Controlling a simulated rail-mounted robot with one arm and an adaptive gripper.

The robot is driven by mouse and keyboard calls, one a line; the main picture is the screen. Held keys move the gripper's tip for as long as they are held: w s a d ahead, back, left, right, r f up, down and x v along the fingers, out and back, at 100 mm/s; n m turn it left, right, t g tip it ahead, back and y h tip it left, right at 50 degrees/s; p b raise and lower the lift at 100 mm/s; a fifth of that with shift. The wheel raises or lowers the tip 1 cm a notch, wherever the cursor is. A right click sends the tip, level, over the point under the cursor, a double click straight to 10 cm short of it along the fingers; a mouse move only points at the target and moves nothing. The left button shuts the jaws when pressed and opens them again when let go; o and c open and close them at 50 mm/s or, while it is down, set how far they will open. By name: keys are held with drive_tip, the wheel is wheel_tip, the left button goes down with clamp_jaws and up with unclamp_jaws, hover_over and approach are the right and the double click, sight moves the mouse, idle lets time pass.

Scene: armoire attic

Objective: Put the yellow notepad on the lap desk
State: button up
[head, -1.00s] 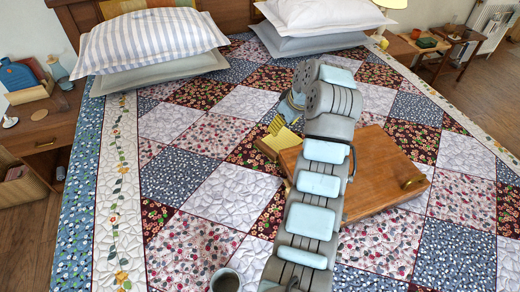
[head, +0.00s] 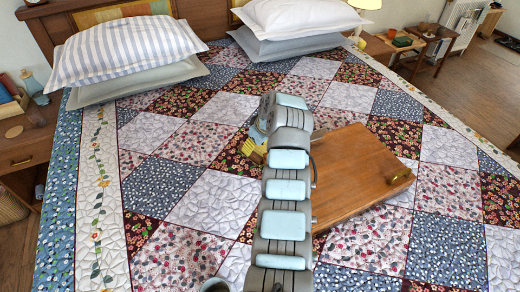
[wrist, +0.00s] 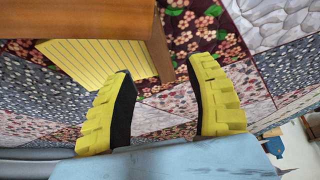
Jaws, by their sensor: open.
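The yellow notepad (wrist: 95,60), with ruled lines, lies on the quilt in the wrist view, partly hidden behind the wooden edge of the lap desk (wrist: 80,14). In the head view I cannot make the notepad out clearly; my arm and gripper cover that area. The lap desk (head: 355,178) is a flat brown board on the bed, right of my arm, with a brass-coloured fitting near its right corner. My gripper (wrist: 162,68) is open and empty, its yellow ridged fingers apart, close to the notepad and the desk edge. In the head view it (head: 257,150) is left of the desk.
A striped pillow (head: 125,50) and a white pillow (head: 300,18) lie at the headboard. A nightstand (head: 25,148) is at the left. The patchwork quilt (head: 200,160) is largely clear.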

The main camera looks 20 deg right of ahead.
sight(256, 157)
drive_tip(key=shift+x, duration=2.6)
drive_tip(key=shift+s+f, duration=0.1)
drive_tip(key=shift+b, duration=0.3)
drive_tip(key=shift+c, duration=0.2)
clamp_jaws()
